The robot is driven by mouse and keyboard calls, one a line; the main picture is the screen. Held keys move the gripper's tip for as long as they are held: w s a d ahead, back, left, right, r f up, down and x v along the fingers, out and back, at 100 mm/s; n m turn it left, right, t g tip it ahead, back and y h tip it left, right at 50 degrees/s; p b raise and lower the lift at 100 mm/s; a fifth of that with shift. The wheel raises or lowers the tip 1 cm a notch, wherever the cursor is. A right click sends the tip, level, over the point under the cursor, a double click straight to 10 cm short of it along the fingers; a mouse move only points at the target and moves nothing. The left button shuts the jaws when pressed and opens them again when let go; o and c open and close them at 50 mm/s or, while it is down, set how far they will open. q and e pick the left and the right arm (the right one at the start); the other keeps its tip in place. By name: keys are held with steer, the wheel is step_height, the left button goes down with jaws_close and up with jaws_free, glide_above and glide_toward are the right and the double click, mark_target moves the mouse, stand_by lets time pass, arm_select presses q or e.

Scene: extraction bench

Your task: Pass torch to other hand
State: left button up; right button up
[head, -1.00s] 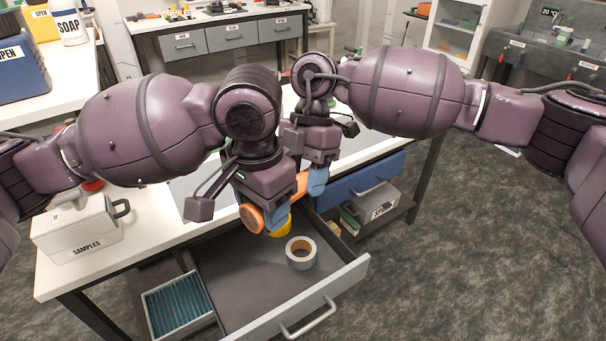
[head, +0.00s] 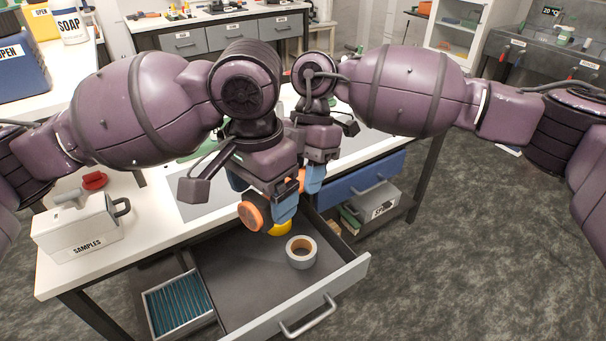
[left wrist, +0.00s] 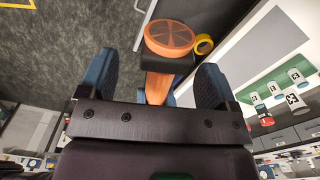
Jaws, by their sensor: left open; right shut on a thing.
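The torch, with an orange body and a dark head with an orange lens (head: 252,217), is held above the open drawer. In the left wrist view, its lens (left wrist: 170,38) and orange body (left wrist: 157,85) show. My right gripper (head: 311,181) is shut on the torch at its far end, partly hidden behind my left gripper. My left gripper (head: 262,196) is open near the torch's head, with blue fingers apart. In the left wrist view, the torch lies between the open fingers of my left gripper (left wrist: 155,80), with gaps on both sides.
A white SAMPLES box (head: 77,228) and a red object (head: 94,180) are on the bench at left.

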arm_select(q)
step_height(320, 180, up, 9)
steer(key=w+a+f+n+t+h, duration=0.3)
steer(key=w+a+f+n+h, duration=0.15)
steer(key=w+f, duration=0.5)
steer(key=s+a+f+t+h, duration=0.1)
steer(key=s+f+t+h, duration=0.25)
steer(key=f, duration=1.25)
steer(key=s+a+f+n+t+y, duration=0.1)
steer(key=s+a+f+t+y, duration=0.1)
steer(key=s+a+f+y, duration=0.2)
steer(key=s+a+f+n+t+y, duration=0.1)
steer(key=s+a+f+y, duration=0.3)
steer(key=s+a+f, duration=0.7)
steer(key=s+f+t, duration=0.1)
steer(key=s+f, duration=0.3)
steer(key=s, duration=0.2)
steer(key=shift+a+f, duration=0.15)
steer(key=shift+f, duration=0.05)
